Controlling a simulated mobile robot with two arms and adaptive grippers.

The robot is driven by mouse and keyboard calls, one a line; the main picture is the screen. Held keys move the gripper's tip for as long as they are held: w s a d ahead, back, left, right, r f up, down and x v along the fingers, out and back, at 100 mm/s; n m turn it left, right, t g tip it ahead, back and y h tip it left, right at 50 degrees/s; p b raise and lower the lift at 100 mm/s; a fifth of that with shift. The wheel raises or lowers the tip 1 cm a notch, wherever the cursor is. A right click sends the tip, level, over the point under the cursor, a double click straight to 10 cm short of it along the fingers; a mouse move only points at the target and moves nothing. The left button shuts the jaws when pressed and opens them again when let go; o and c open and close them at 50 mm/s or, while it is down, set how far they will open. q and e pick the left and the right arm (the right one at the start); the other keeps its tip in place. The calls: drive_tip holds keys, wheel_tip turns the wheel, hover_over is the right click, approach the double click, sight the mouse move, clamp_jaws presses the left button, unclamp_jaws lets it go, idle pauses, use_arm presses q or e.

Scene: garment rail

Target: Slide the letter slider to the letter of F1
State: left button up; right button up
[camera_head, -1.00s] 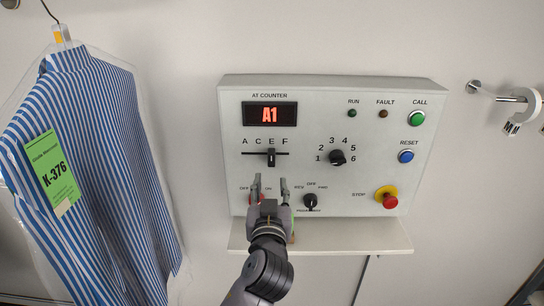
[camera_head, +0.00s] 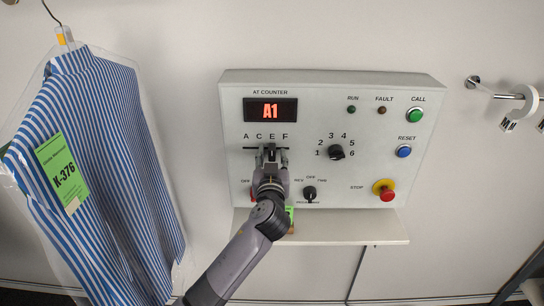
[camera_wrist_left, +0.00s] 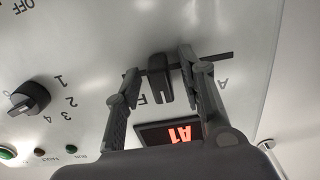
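The letter slider's black knob (camera_wrist_left: 159,80) stands on a dark horizontal slot (camera_head: 252,149) below the letters A, C, E, F. In the head view the knob is mostly hidden by my gripper; it appears near E. My left gripper (camera_head: 270,154) reaches up to the slider. In the left wrist view its two fingers (camera_wrist_left: 158,72) stand open on either side of the knob, with a visible gap on each side. The display (camera_head: 270,110) reads A1 in red. My right gripper is not in view.
The panel also carries a numbered rotary knob (camera_head: 336,152), a lower rotary knob (camera_head: 309,193), a red stop button (camera_head: 384,190), a blue reset button (camera_head: 404,151) and a green call button (camera_head: 415,115). A shelf (camera_head: 350,228) juts out below. A bagged striped shirt (camera_head: 95,170) hangs left.

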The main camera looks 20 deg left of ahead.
use_arm(q)
clamp_jaws()
idle(0.7)
